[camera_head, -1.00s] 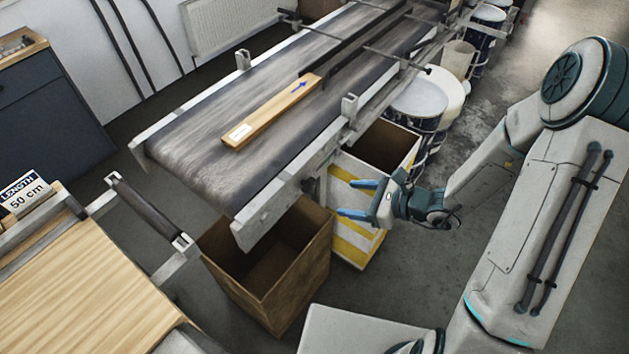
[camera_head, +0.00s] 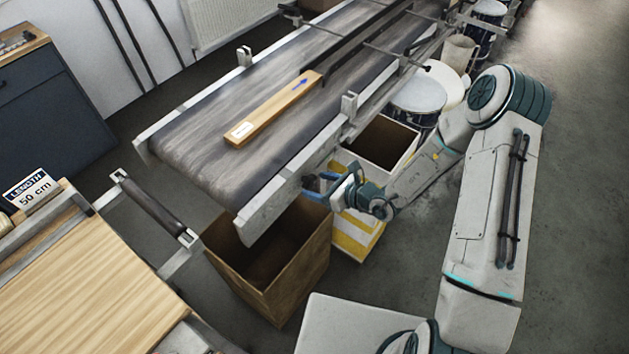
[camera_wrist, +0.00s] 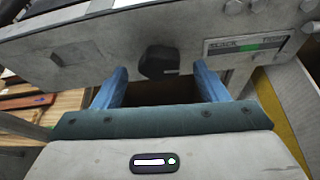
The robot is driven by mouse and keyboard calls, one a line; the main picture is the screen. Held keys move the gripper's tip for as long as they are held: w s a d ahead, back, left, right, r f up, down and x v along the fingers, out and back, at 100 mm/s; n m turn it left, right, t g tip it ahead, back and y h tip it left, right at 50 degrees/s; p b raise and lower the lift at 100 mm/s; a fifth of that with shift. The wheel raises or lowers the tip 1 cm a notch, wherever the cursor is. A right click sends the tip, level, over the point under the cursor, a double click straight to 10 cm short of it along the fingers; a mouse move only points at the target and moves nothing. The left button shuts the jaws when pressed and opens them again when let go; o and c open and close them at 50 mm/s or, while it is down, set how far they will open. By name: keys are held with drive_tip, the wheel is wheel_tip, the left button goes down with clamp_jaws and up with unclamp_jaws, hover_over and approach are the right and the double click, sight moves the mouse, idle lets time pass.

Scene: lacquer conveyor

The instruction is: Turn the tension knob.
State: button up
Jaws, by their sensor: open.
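The tension knob (camera_wrist: 160,62) is a dark round knob on the grey side rail of the conveyor (camera_wrist: 95,50). In the wrist view it sits just beyond and between the two blue fingers of my gripper (camera_wrist: 160,85). The fingers are apart, one on each side of the knob's line, and I cannot tell whether they touch it. A scale label (camera_wrist: 245,45) with a green middle zone and "SLACK" at its left is on the rail to the right. In the head view my gripper (camera_head: 314,188) is at the rail's side near the conveyor's front end; the knob is hidden there.
A wooden plank (camera_head: 272,108) with a blue arrow lies on the conveyor belt (camera_head: 200,140). An open brown box (camera_head: 290,280) stands below the belt's end, and a yellow-and-white box (camera_head: 360,235) stands under my gripper. A wooden table (camera_head: 80,290) is at lower left.

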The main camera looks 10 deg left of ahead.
drive_tip(key=shift+x, duration=1.05)
drive_tip(key=c, duration=1)
drive_tip(key=shift+w+m+g+y, duration=0.1)
drive_tip(key=shift+m+g+y, duration=0.3)
drive_tip(key=shift+m, duration=0.5)
